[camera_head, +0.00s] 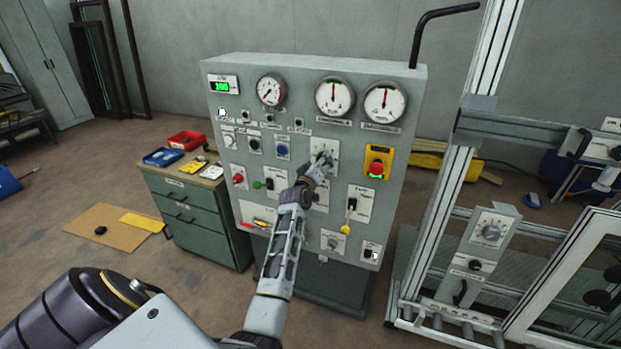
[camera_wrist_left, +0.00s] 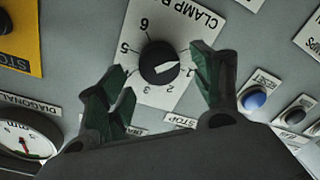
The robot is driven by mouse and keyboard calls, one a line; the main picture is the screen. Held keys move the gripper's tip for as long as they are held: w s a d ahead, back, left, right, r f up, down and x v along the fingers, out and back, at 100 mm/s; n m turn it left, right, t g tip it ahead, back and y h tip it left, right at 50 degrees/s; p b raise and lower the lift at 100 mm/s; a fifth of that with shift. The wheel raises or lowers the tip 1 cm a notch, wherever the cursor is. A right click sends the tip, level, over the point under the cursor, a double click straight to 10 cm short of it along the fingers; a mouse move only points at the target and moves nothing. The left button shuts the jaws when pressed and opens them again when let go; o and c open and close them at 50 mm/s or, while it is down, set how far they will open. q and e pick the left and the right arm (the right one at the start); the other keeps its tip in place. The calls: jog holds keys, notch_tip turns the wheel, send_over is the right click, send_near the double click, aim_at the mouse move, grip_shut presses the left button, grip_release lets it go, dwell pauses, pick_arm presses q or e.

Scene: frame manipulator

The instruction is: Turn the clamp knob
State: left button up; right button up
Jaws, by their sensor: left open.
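The clamp knob (camera_wrist_left: 160,65) is a round black dial with a white pointer mark. It sits on a white plate (camera_wrist_left: 178,30) with numbers around it and a partly cut-off "CLAMP" label. In the wrist view the pointer aims towards the 1 side. My left gripper (camera_wrist_left: 161,78) is open, its green-padded fingers on either side of the knob, with no clear contact visible. In the head view my left gripper (camera_head: 322,160) is at the middle of the grey control panel (camera_head: 225,110) and hides most of the knob. My right gripper is not in view.
Gauges (camera_head: 335,97) line the panel's top. A red emergency button (camera_head: 376,167) on yellow is right of my gripper; a blue button (camera_head: 282,151) is left. A green drawer cabinet (camera_head: 207,215) stands left, an aluminium frame (camera_head: 462,150) right.

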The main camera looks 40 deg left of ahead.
pick_arm(q)
jog(key=v, duration=1)
dwell(0.3)
jog(key=shift+f, duration=0.1)
dwell(0.4)
